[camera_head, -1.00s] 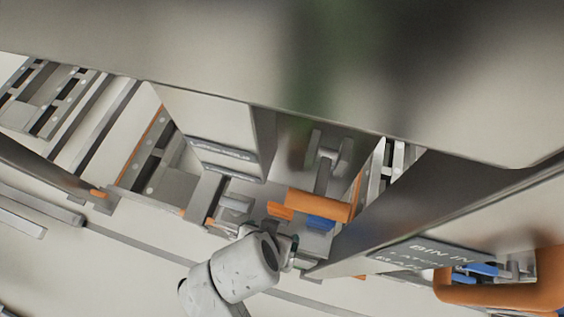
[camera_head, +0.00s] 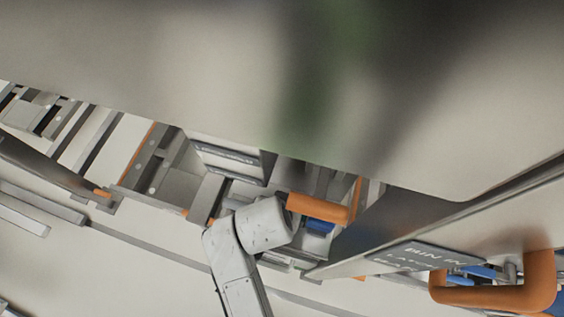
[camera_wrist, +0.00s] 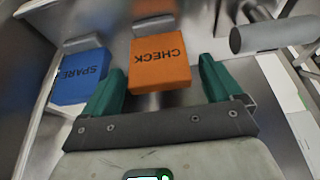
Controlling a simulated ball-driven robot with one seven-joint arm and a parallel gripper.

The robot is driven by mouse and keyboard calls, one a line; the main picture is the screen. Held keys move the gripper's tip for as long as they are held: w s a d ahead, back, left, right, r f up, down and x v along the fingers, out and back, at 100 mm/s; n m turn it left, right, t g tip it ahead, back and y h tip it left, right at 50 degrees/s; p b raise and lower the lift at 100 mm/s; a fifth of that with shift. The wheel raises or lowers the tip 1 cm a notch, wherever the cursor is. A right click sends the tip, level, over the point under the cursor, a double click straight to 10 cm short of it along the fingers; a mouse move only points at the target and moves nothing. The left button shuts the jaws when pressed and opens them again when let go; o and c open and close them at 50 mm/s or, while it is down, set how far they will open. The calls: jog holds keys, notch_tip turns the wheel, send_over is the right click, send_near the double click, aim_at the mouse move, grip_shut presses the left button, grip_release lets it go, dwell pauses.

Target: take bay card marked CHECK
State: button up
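In the wrist view, the orange card marked CHECK (camera_wrist: 160,68) stands in a grey holder, its lettering upside down. My gripper (camera_wrist: 160,72) is open, with one green finger on each side of the card's near end. A narrow gap shows between the card and each finger. The blue card marked SPARE (camera_wrist: 78,80) stands just left of the left finger. In the head view my white arm reaches into the bay and hides the gripper and the CHECK card.
A grey cylinder (camera_wrist: 268,36) lies right of the right finger in the wrist view. In the head view, an orange bar (camera_head: 318,208) is beside my arm. A panel with "BIN IN" lettering (camera_head: 432,254) and an orange handle (camera_head: 495,297) are at the right. A large blurred grey surface fills the top.

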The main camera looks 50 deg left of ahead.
jog(key=c, duration=1.3)
jog(key=shift+r+b, duration=0.15)
jog(key=shift+b, duration=0.15)
